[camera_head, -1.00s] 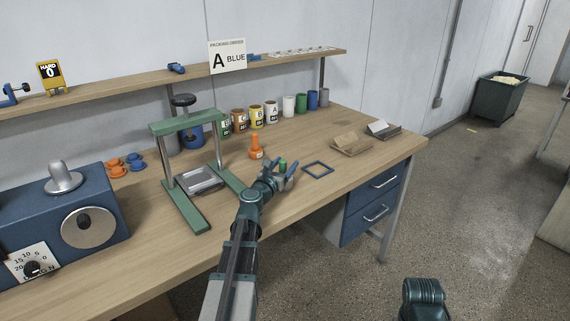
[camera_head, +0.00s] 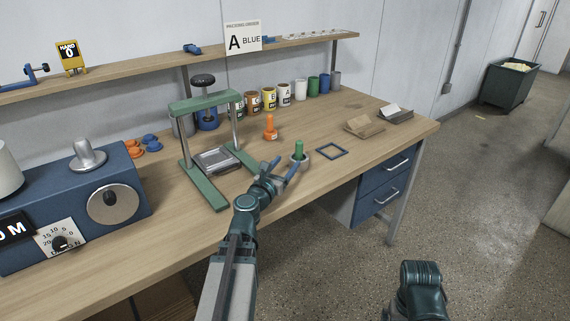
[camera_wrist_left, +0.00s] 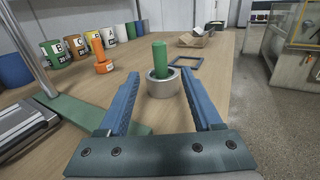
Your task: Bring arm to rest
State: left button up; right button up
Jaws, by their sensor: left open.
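My left gripper (camera_head: 283,170) is over the front part of the bench, open and empty. Its two blue fingers also show spread in the left wrist view (camera_wrist_left: 160,78). A green peg-like handle (camera_head: 299,149) stands upright in a pale metal ring (camera_head: 300,163) on the bench, just beyond the fingertips. In the left wrist view the handle (camera_wrist_left: 159,58) and the ring (camera_wrist_left: 163,84) lie ahead, between the lines of the fingers and apart from them. Part of my right arm shows at the lower right; its gripper is out of view.
A green press frame (camera_head: 213,203) stands left of the gripper, close to my arm. An orange peg (camera_head: 270,129), a blue square frame (camera_head: 331,146) and several cups (camera_head: 300,91) sit behind. A blue machine (camera_head: 60,220) fills the left. The bench's front edge is clear.

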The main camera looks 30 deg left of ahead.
dwell(0.4)
pick_arm(q)
jog(key=s+d+f+m+g+h, duration=0.1)
jog(key=d+f+m+g+h, duration=0.35)
jog(key=d+m, duration=0.7)
jog(key=s+d+f+m+g+h, duration=0.1)
jog(key=d+f+m+g+h, duration=0.45)
jog(key=d, duration=0.85)
jog(key=s+d+f+m+g+y, duration=0.3)
jog(key=s+d+f+m, duration=0.2)
jog(key=s+m, duration=0.3)
jog(key=s+d+f+m+g+y, duration=0.2)
jog(key=s+d+f+m+g, duration=0.25)
jog(key=m, duration=0.45)
jog(key=s+a+m+y+p, duration=0.2)
jog(key=s+a+m+y, duration=0.1)
jog(key=s+m+y, duration=0.3)
notch_tip(320, 180, up, 15)
jog(key=s+h+p, duration=0.1)
jog(key=p, duration=1.4)
jog(key=shift+m+g, duration=0.3)
jog(key=shift+g, duration=0.05)
jog(key=shift+s+d, duration=0.1)
